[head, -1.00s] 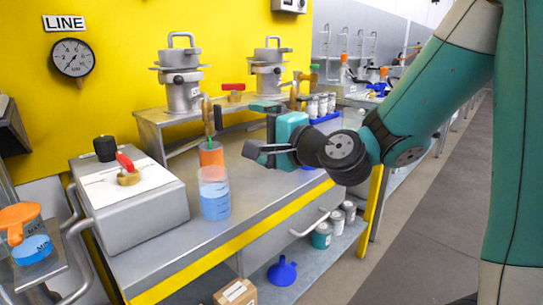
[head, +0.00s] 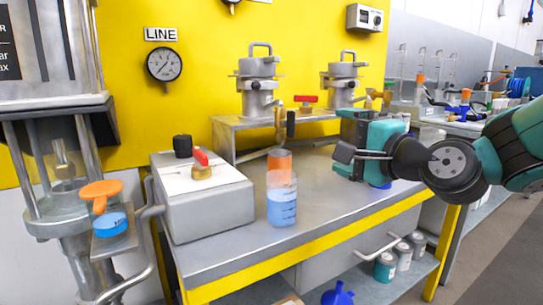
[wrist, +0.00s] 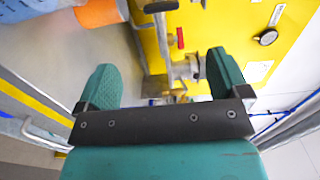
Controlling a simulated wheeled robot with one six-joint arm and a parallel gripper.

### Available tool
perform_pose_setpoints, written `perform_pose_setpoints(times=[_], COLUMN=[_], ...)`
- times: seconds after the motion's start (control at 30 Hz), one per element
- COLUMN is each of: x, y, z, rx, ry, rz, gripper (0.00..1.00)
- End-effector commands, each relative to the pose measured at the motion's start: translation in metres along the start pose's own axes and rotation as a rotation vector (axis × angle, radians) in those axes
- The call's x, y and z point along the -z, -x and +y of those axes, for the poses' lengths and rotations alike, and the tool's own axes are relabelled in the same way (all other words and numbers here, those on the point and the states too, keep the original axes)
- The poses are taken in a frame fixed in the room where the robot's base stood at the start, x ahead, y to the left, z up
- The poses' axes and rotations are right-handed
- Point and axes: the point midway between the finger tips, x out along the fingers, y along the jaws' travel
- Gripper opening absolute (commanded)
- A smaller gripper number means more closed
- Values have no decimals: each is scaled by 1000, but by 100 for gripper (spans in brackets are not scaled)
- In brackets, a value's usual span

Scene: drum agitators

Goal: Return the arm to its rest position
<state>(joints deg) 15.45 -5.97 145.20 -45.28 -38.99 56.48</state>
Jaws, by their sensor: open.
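My gripper (head: 345,140) is at the end of my teal and black arm (head: 470,162), which comes in from the right edge in the head view. It is above the bench, right of a beaker of blue liquid (head: 281,207), and apart from it. In the wrist view my gripper (wrist: 163,75) shows two teal fingers spread wide with nothing held between them.
The steel bench (head: 240,255) has a grey box (head: 203,203) with a red-handled valve at left. Two metal drums (head: 258,85) stand on a raised shelf behind. A pressure gauge (head: 164,64) hangs on the yellow wall. Grey floor is clear at right.

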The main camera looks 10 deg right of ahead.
Motion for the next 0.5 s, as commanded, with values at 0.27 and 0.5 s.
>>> perform_pose_setpoints(times=[0.27, 0.5], x=[-74, -150], y=[13, 88], z=[42, 107], rx=[-244, -533], ry=[320, 854], rz=[-300, -872], gripper=[94, 94])
